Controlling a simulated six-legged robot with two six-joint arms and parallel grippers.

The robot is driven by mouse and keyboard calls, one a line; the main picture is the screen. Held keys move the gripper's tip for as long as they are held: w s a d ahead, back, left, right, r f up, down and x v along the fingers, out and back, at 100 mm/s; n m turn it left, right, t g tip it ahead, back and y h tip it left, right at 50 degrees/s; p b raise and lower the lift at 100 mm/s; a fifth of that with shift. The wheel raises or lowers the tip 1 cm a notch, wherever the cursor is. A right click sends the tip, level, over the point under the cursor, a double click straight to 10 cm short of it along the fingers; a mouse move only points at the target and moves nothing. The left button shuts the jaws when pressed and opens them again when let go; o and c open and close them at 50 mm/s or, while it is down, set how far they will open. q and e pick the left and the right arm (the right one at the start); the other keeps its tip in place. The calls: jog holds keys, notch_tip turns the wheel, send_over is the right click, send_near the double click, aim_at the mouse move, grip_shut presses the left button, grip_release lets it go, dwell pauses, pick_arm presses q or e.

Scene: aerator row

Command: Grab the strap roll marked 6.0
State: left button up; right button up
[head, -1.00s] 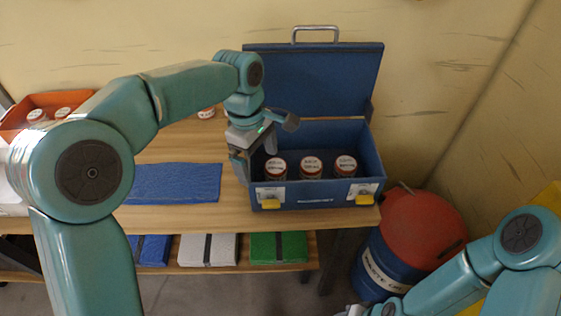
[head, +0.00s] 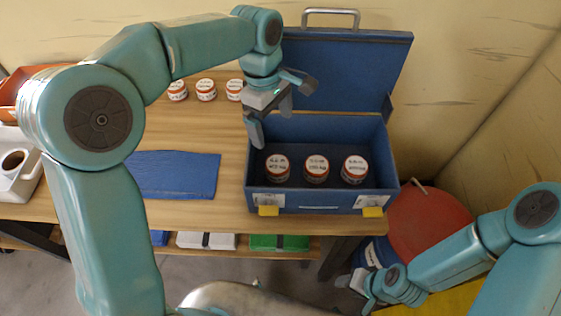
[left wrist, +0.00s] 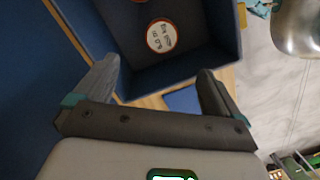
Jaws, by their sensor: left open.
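Three strap rolls with red-rimmed white labelled lids stand in a row in the open blue box: a left roll (head: 277,168), a middle roll (head: 316,169) and a right roll (head: 354,169). Their print is too small to read surely, so I cannot tell which is marked 6.0. My left gripper (head: 271,121) is open and empty above the box's left rear part, apart from the rolls. The left wrist view shows its spread fingers (left wrist: 158,88) and one roll (left wrist: 161,35) beyond them in the box. My right gripper (head: 359,286) is low at the right; its jaw opening is unclear.
The blue box (head: 320,197) has its lid (head: 350,70) raised at the back. Several similar rolls (head: 206,90) stand on the wooden table (head: 232,175) behind a blue mat (head: 178,174). A red-topped drum (head: 430,220) stands right of the table.

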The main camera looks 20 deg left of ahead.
pick_arm(q)
send_near(277, 164)
jog(key=f, duration=0.2)
jog(key=d+f+p, duration=0.1)
jog(key=f, duration=0.2)
jog(key=shift+f, duration=0.1)
jog(key=shift+s+f, duration=0.15)
jog(key=shift+f, duration=0.15)
jog(key=shift+s+f, duration=0.1)
jog(key=f, duration=0.1)
jog(key=f+p, duration=0.1)
jog(key=f, duration=0.3)
jog(key=shift+w+d+p, duration=0.1)
jog(key=shift+w+p, duration=0.2)
jog(key=shift+p, duration=0.05)
jog(key=shift+s+f, duration=0.1)
jog(key=shift+s, duration=0.1)
jog(key=c, duration=1.2)
jog(key=shift+c, duration=0.2)
